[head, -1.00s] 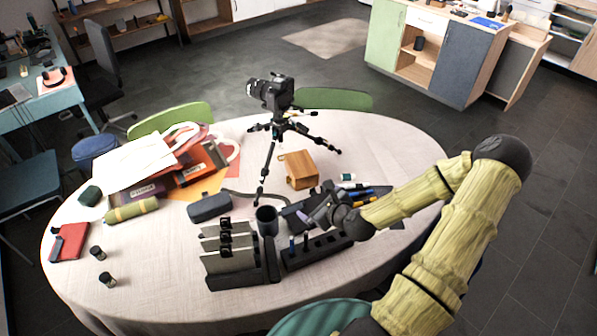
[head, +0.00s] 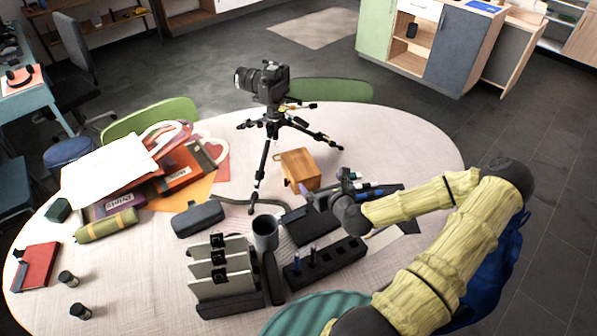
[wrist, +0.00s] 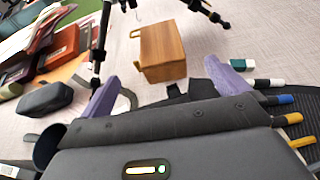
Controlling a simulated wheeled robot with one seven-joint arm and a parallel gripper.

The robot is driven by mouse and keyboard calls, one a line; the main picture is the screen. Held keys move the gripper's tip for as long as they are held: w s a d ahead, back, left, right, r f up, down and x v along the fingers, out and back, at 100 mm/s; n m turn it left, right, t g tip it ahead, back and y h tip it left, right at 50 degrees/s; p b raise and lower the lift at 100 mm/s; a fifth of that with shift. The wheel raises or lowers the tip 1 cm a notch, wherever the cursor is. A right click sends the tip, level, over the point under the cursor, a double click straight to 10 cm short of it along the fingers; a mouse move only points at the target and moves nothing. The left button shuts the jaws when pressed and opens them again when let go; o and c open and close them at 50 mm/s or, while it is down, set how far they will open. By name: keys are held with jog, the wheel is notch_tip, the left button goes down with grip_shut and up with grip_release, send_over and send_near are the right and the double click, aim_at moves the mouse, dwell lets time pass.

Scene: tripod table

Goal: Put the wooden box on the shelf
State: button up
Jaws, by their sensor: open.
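The wooden box (head: 300,168) stands on the round table (head: 395,125), just right of the camera tripod. It has a small metal hook-like piece on one side. In the wrist view the box (wrist: 163,52) lies ahead, between and beyond the two purple fingers. My gripper (head: 325,187) is open and empty, close to the box on its near right side, apart from it. It also shows in the wrist view (wrist: 165,85). An open cabinet with shelf boards (head: 410,48) stands at the back; another rack (head: 110,22) is at the far left. I cannot tell which shelf is meant.
The camera on its tripod (head: 267,85) stands beside the box. A black organizer (head: 325,262), cup (head: 265,232) and pens lie in front. Books and a bag crowd the left. Floor lies between table and cabinet.

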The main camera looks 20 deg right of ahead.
jog(key=p, duration=0.2)
send_near(300, 162)
jog(key=shift+w+a, duration=0.1)
jog(key=shift+w, duration=0.5)
jog(key=shift+w+f, duration=0.25)
jog(key=shift+w, duration=0.2)
jog(key=shift+w, duration=0.1)
jog(key=shift+f+p+x, duration=0.15)
jog(key=shift+p+x, duration=0.15)
jog(key=shift+x, duration=0.95)
jog(key=shift+f+p+x, duration=0.15)
jog(key=shift+p+x, duration=0.15)
jog(key=shift+x, duration=1)
jog(key=c, duration=1.6)
jog(key=shift+r, duration=0.1)
jog(key=shift+c, duration=0.8)
